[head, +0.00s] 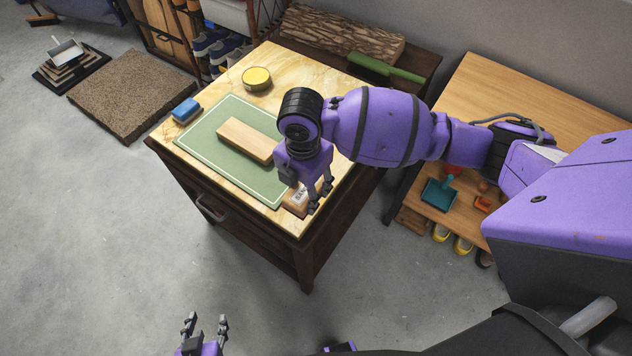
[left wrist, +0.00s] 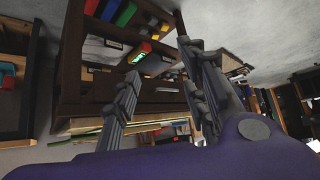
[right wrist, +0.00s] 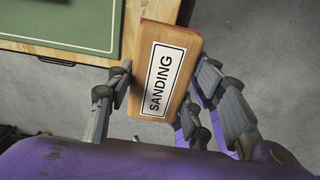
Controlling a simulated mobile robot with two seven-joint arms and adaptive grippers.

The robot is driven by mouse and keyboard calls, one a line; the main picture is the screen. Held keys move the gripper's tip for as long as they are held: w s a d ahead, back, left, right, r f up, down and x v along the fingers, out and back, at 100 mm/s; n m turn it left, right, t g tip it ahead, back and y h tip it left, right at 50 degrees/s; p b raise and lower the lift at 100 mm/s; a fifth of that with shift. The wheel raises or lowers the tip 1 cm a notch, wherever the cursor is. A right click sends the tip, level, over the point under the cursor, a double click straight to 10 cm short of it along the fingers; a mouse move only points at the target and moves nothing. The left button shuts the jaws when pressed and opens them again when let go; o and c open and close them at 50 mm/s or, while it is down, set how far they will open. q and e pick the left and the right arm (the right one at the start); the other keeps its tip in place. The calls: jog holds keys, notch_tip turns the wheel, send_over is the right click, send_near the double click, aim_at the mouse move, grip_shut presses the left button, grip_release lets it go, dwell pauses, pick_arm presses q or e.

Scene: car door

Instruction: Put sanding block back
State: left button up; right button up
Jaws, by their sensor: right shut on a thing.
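The sanding block (head: 299,196) is a small wooden block with a white label reading SANDING. It also shows clearly in the right wrist view (right wrist: 166,72). My right gripper (head: 319,194) is shut on it at the near right corner of the bench top (head: 165,132). In the right wrist view my right gripper (right wrist: 155,95) has fingers on both sides of the block. Whether the block touches the bench top I cannot tell. My left gripper (head: 205,325) is open and empty, low over the floor; its spread fingers show in the left wrist view (left wrist: 165,85).
A green mat (head: 205,140) on the bench carries a plain wooden block (head: 246,139). A blue block (head: 186,110) and a round yellow tin (head: 257,78) stand beside the mat. A wooden shelf table (head: 480,85) is to the right. Open floor lies in front.

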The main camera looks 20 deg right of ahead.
jog(key=w+d+f, duration=0.1)
jog(key=w+f, duration=0.1)
jog(key=w+d+f, duration=0.3)
jog(key=w+f, duration=0.1)
jog(key=f, duration=0.1)
jog(key=shift+w+d+b, duration=0.15)
jog(key=shift+w+b, duration=0.2)
jog(key=shift+b, duration=0.05)
jog(key=shift+w+d+f, duration=0.1)
jog(key=shift+w+f, duration=0.05)
jog(key=shift+f, duration=1.55)
jog(key=shift+f, duration=0.1)
jog(key=shift+f, duration=0.15)
jog(key=o, duration=1.1)
notch_tip(320, 180, up, 12)
jog(key=shift+r, duration=0.25)
